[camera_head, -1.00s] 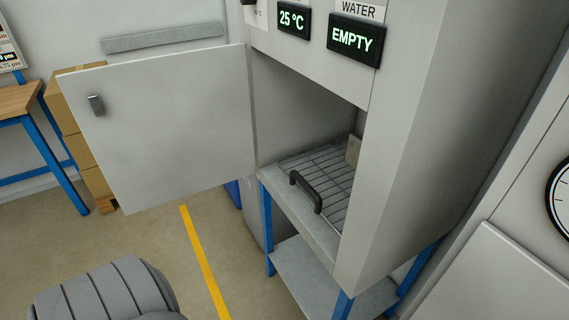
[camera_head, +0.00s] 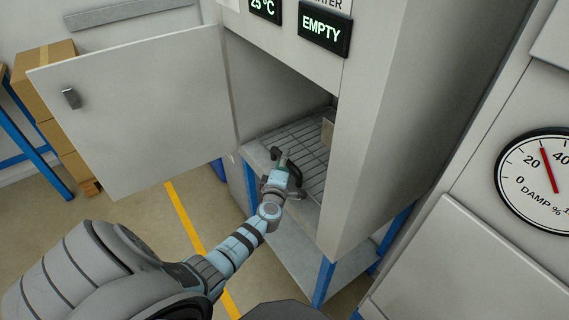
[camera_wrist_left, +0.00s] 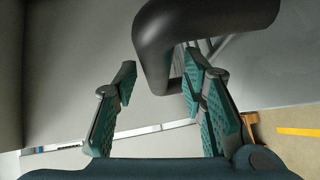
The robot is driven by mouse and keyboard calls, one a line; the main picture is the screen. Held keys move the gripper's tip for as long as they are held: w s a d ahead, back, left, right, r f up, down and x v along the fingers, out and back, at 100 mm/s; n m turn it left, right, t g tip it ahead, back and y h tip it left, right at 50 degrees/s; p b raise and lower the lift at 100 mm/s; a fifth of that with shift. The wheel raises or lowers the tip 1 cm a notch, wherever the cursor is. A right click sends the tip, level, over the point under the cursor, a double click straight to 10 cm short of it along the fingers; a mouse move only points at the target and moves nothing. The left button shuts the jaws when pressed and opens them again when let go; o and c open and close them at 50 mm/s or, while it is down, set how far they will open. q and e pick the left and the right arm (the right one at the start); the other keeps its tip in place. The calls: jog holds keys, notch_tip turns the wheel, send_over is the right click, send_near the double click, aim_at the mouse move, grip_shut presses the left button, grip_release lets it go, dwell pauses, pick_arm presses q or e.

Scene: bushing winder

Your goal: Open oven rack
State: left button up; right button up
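The oven rack (camera_head: 306,138) is a wire grid inside the open oven, with a flat grey front and a black handle (camera_head: 293,168) on it. My left gripper (camera_head: 283,182) has reached the handle and partly covers it. In the left wrist view the two teal-padded fingers (camera_wrist_left: 160,78) are apart, and the thick black handle (camera_wrist_left: 205,18) lies just ahead. One end of the handle shows between the fingertips. Whether a finger touches it I cannot tell. My right gripper is in neither view.
The oven door (camera_head: 135,110) stands open to the left. The oven's side wall (camera_head: 385,130) bounds the opening on the right. The oven stands on a blue-legged frame (camera_head: 323,282). Cardboard boxes (camera_head: 45,85) are at the far left. A dial (camera_head: 540,185) hangs at right.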

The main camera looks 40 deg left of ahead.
pick_arm(q)
jog(key=shift+w+a+f, duration=0.1)
jog(key=shift+w+a, duration=0.3)
jog(key=shift+w, duration=0.2)
grip_shut()
